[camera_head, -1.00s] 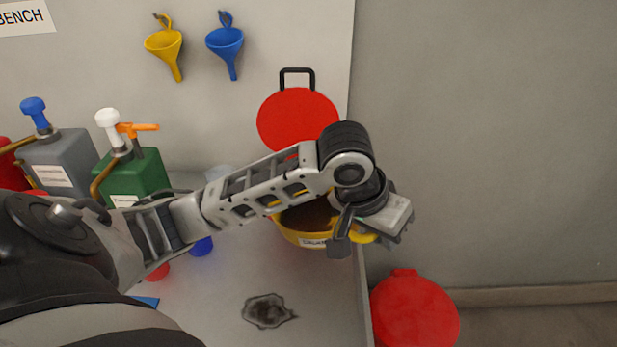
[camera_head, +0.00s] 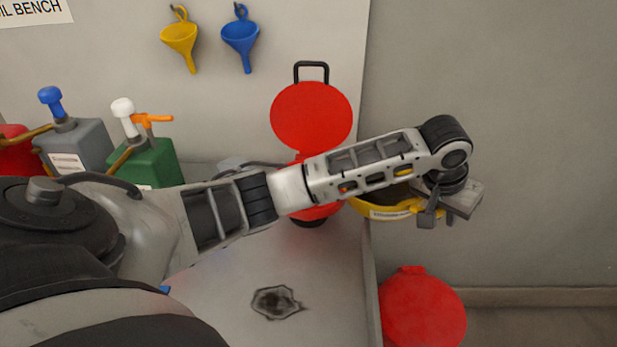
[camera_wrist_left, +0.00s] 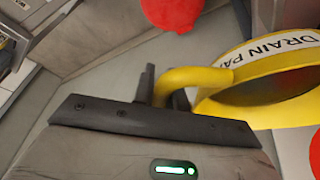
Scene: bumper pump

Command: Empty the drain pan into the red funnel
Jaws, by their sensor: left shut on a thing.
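The yellow drain pan (camera_head: 378,211) is at the right side of the bench in the head view, partly behind my left forearm. Its label and dark inside show in the left wrist view (camera_wrist_left: 240,75). My left gripper (camera_head: 428,214) is shut on the pan's yellow handle (camera_wrist_left: 190,78), and the pan looks about level. The red funnel, with its round red lid (camera_head: 311,116) raised and a black handle on top, stands left of the pan. My forearm hides much of the funnel's body (camera_head: 320,211). My right gripper is not in view.
A round red lid or bin (camera_head: 423,312) is low beyond the bench's right edge. Green (camera_head: 150,165) and grey (camera_head: 75,147) pump containers stand at left. Yellow (camera_head: 180,38) and blue (camera_head: 240,40) funnels hang on the wall. A dark stain (camera_head: 276,302) marks the bench top.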

